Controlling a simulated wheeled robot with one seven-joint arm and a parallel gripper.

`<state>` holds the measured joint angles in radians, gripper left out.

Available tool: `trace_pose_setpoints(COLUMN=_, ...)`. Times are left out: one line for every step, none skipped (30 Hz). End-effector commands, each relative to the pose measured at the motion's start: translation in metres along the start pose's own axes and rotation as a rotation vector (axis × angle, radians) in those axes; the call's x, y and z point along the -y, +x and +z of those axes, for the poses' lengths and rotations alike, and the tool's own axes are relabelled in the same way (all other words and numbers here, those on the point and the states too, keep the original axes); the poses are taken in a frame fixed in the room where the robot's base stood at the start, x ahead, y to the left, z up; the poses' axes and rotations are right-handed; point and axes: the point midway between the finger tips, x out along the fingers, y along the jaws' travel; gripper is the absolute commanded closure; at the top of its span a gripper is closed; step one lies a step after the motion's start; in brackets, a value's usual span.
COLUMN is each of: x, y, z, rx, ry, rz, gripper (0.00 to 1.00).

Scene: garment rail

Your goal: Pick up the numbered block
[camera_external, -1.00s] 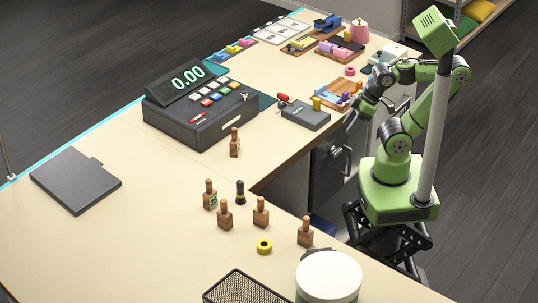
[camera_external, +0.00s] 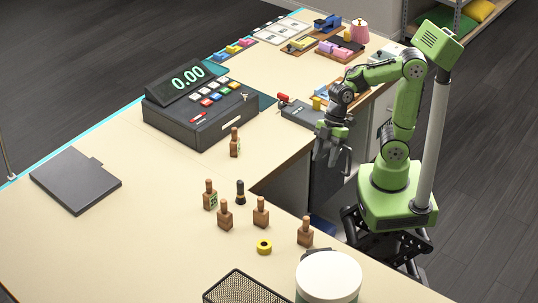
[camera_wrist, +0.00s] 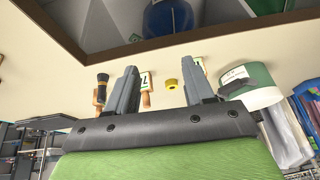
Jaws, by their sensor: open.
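Several small brown wooden blocks with knob handles stand upright on the counter in the external view. One block (camera_external: 210,199) shows a pale green label with a mark too small to read. In the wrist view, a labelled block (camera_wrist: 145,82) shows partly behind the left finger, and another label (camera_wrist: 198,64) shows by the right finger. I cannot tell which is the numbered block. My gripper (camera_external: 328,160) is open and empty, fingers down, beyond the counter's inner edge and apart from all blocks. Its two fingers also show in the wrist view (camera_wrist: 160,68).
A yellow tape roll (camera_external: 264,247), a white-lidded tub (camera_external: 328,275) and a black mesh tray (camera_external: 247,289) stand near the blocks. A dark-handled piece (camera_external: 240,193) stands among them. The cash register (camera_external: 200,112) is behind. The left counter is mostly clear around a grey flat case (camera_external: 76,180).

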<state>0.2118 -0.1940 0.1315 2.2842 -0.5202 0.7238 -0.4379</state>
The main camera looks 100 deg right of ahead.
Motion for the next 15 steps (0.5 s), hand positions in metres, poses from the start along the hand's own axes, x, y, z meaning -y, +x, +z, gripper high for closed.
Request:
trace_pose_setpoints(x=-0.004, y=0.029, z=-0.011, rx=-0.029, ry=-0.089, rz=-0.104, gripper=0.47)
trace_pose_setpoints(x=-0.004, y=0.04, z=-0.019, rx=-0.064, ry=-0.15, rz=-0.163, gripper=0.47)
trace_pose_setpoints(x=-0.003, y=0.053, z=-0.03, rx=-0.121, ry=-0.228, rz=-0.243, gripper=0.47)
trace_pose_setpoints(x=-0.003, y=0.062, z=-0.038, rx=-0.172, ry=-0.28, rz=-0.299, gripper=0.47)
trace_pose_setpoints(x=-0.003, y=0.07, z=-0.045, rx=-0.231, ry=-0.33, rz=-0.353, gripper=0.47)
trace_pose_setpoints(x=-0.005, y=0.078, z=-0.054, rx=-0.318, ry=-0.388, rz=-0.415, gripper=0.47)
trace_pose_setpoints(x=-0.006, y=0.082, z=-0.06, rx=-0.386, ry=-0.427, rz=-0.455, gripper=0.47)
trace_pose_setpoints(x=-0.008, y=0.085, z=-0.065, rx=-0.454, ry=-0.459, rz=-0.488, gripper=0.47)
trace_pose_setpoints(x=-0.011, y=0.086, z=-0.071, rx=-0.541, ry=-0.494, rz=-0.521, gripper=0.47)
trace_pose_setpoints(x=-0.013, y=0.087, z=-0.074, rx=-0.598, ry=-0.514, rz=-0.539, gripper=0.47)
trace_pose_setpoints(x=-0.015, y=0.086, z=-0.077, rx=-0.65, ry=-0.532, rz=-0.551, gripper=0.47)
trace_pose_setpoints(x=-0.017, y=0.085, z=-0.08, rx=-0.705, ry=-0.549, rz=-0.564, gripper=0.47)
trace_pose_setpoints(x=-0.019, y=0.084, z=-0.082, rx=-0.736, ry=-0.559, rz=-0.567, gripper=0.47)
trace_pose_setpoints(x=-0.02, y=0.083, z=-0.083, rx=-0.758, ry=-0.565, rz=-0.571, gripper=0.47)
trace_pose_setpoints(x=-0.019, y=0.083, z=-0.085, rx=-0.775, ry=-0.572, rz=-0.573, gripper=0.47)
